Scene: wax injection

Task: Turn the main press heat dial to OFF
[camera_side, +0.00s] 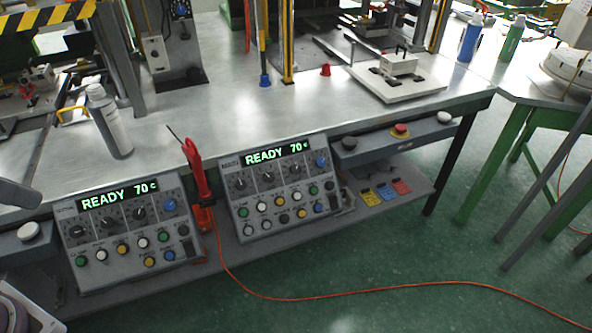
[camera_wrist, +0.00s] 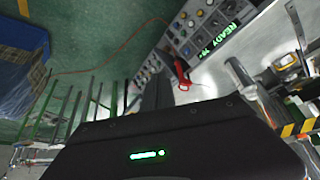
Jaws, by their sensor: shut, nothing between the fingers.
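Two grey control panels are fixed along the front of the metal bench in the side view, a left one (camera_side: 98,268) and a right one (camera_side: 228,178). Each has a green READY 70 C display, a row of black pointer dials and several coloured buttons. Black dials show on the left panel (camera_side: 139,213) and on the right panel (camera_side: 267,177). Their labels are too small to read, so I cannot tell which is the main press heat dial. My gripper (camera_wrist: 157,82) shows dark in the wrist view, shut and empty, apart from the panels.
A red-handled tool (camera_side: 197,172) stands upright between the panels, with an orange cable running across the floor. A red button (camera_side: 400,130) sits at the bench's right front. Floor before the bench is mostly clear.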

